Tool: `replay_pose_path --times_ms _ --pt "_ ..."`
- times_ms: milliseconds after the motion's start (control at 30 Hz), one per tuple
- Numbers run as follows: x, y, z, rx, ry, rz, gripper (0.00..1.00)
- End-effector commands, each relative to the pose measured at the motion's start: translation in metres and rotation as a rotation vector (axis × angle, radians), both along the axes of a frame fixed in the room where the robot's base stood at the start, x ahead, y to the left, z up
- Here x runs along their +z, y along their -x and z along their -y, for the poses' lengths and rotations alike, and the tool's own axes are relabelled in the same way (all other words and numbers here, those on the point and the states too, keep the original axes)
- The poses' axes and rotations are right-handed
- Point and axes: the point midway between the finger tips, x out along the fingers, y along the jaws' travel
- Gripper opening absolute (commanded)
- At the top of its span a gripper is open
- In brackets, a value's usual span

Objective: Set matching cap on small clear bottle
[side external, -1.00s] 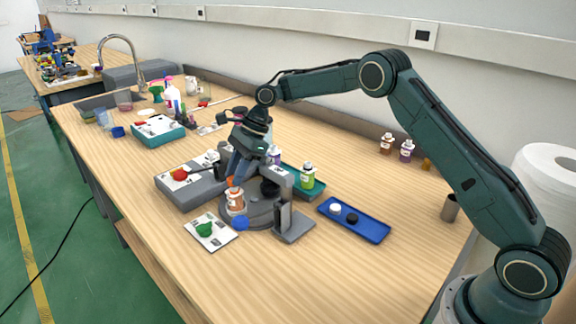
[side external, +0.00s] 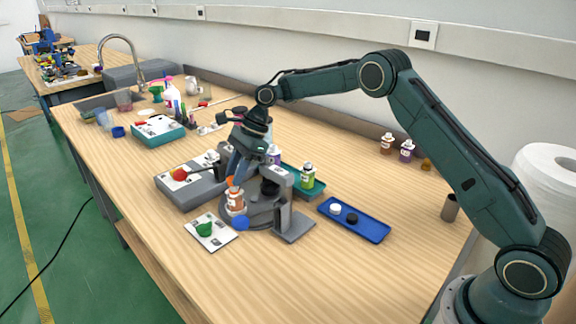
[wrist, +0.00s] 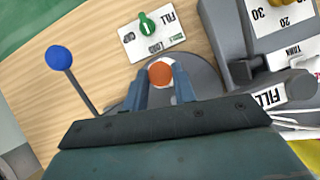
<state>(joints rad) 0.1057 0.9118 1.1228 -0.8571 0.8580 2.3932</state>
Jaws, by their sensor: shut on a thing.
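A small bottle with orange contents and a white label (side external: 236,203) stands upright on the round grey base (side external: 262,218) of a station. My gripper (side external: 234,181) points down right above it, its fingers shut on an orange cap (wrist: 160,73). In the side view the cap is at the bottle's top; I cannot tell whether it is seated or just above. In the wrist view the cap hides most of the bottle between the fingertips, which also show there (wrist: 161,82).
A lever with a blue ball (wrist: 59,57) sticks out beside the base. A card with a green knob (side external: 205,229) lies in front. A blue tray (side external: 372,228) holds a white and a black cap. A green-content bottle (side external: 307,176) stands on a green tray. Bare table lies to the front right.

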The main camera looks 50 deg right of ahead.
Motion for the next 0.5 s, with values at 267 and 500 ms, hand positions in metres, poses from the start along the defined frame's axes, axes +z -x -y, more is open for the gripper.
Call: replay_pose_path --times_ms 267,500 --pt "-0.0015 0.0 0.0 0.0 0.0 0.0 0.06" --pt "-0.0047 0.0 -0.0002 0.001 0.0 0.0 0.06"
